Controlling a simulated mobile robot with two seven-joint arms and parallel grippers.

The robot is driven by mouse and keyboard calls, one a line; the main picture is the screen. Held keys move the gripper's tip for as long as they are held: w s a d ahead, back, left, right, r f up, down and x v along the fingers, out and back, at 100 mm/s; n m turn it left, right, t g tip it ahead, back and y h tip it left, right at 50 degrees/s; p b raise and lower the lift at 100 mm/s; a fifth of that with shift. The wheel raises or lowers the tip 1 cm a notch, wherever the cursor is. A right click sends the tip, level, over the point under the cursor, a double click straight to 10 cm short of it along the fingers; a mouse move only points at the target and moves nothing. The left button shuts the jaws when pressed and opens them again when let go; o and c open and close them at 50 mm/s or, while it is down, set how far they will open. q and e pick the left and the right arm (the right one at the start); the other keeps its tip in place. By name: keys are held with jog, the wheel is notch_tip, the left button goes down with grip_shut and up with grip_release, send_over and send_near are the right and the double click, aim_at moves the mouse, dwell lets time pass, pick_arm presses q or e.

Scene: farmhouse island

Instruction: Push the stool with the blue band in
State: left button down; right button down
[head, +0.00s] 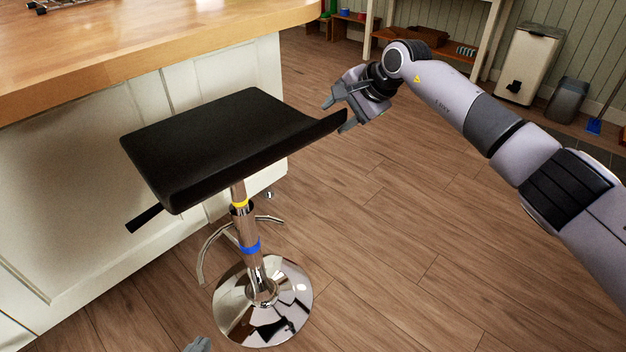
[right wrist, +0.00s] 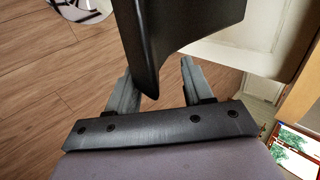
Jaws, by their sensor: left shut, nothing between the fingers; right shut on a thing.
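The stool has a black seat (head: 225,140), a chrome column with a blue band (head: 250,247) and a yellow band (head: 240,205), and a round chrome base (head: 290,300). It stands upright on the wood floor beside the island. My right gripper (head: 338,108) is shut on the right edge of the seat. In the right wrist view the black seat edge (right wrist: 150,50) passes between the fingers of my right gripper (right wrist: 158,88). A grey tip of my left gripper (head: 197,345) shows at the bottom edge, left of the base, shut and empty; the rest is out of frame.
The island has a wooden top (head: 150,45) and cream panels (head: 90,200), close behind and left of the stool. A white bin (head: 528,62), a grey bin (head: 565,98) and a wooden shelf stand at the far wall. The floor (head: 400,250) to the right is clear.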

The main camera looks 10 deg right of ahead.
jog(key=shift+w+a+f, duration=0.15)
jog(key=shift+a+f, duration=0.4)
jog(key=shift+a, duration=0.1)
jog(key=shift+a+b, duration=0.1)
jog(key=shift+b, duration=0.2)
jog(key=shift+w+a, duration=0.25)
jog(key=shift+w, duration=0.15)
grip_release()
jog(key=shift+w+a, duration=0.1)
jog(key=shift+w, duration=0.1)
jog(key=shift+r, duration=0.2)
jog(key=shift+d, duration=0.2)
